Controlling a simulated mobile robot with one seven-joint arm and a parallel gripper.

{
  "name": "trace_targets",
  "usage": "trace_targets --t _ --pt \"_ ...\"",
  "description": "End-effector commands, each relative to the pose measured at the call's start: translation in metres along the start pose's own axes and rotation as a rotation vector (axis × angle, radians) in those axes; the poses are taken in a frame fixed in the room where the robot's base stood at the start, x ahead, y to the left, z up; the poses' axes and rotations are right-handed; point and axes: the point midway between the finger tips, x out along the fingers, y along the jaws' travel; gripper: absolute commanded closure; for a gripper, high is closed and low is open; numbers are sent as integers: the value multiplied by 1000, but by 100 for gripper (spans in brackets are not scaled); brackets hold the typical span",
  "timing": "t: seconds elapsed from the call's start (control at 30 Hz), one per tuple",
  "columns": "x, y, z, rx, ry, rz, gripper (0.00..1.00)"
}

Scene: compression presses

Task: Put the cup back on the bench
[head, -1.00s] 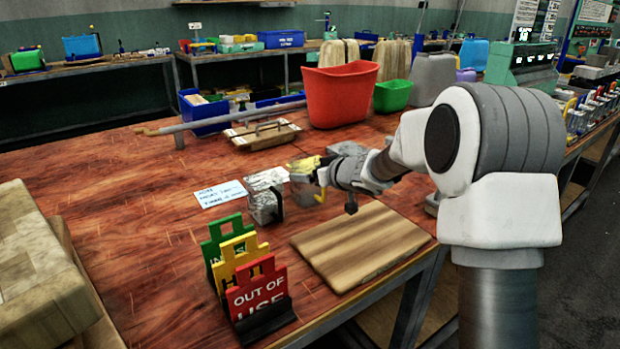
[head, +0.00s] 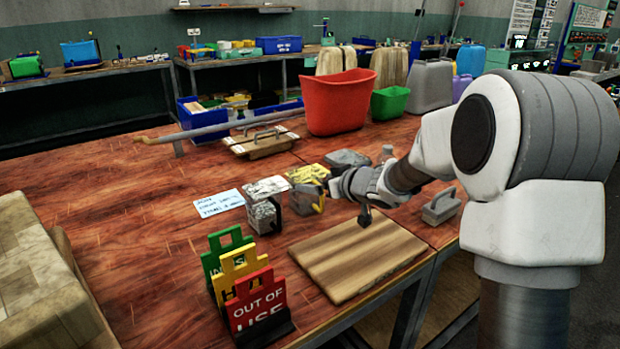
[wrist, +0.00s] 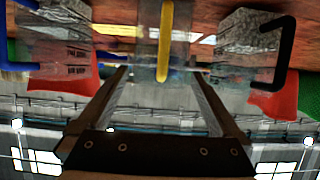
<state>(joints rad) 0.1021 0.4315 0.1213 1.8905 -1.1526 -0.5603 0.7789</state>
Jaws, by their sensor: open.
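A cup with a yellow top and yellow handle (head: 306,178) appears to stand on the wooden bench (head: 130,215). My gripper (head: 326,187) is just to its right in the head view. In the wrist view this cup's yellow handle (wrist: 166,40) is centred ahead of my gripper (wrist: 160,82). The two fingers are spread apart, with nothing clearly gripped. A grey cup with a black handle (head: 265,210) stands to its left, and also shows at right in the wrist view (wrist: 245,45). A clear, blue-handled cup (wrist: 62,50) shows at the wrist view's left. Finger-to-cup contact cannot be told.
A striped wooden board (head: 358,258) lies at the bench's front edge. Standing signs (head: 258,305) are left of it. A grey handled block (head: 440,206) is right of my gripper. A red bin (head: 338,100) stands behind. The bench's left middle is clear.

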Motion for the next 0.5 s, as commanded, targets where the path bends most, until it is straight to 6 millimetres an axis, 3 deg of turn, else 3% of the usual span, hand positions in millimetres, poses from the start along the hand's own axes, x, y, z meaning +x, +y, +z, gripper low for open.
trace_targets --t 0.03,0.2,0.5 --pt "-15 0 -4 0 1 2 0" --pt "-47 0 -3 0 0 2 0" --pt "-69 0 0 0 -1 0 0"
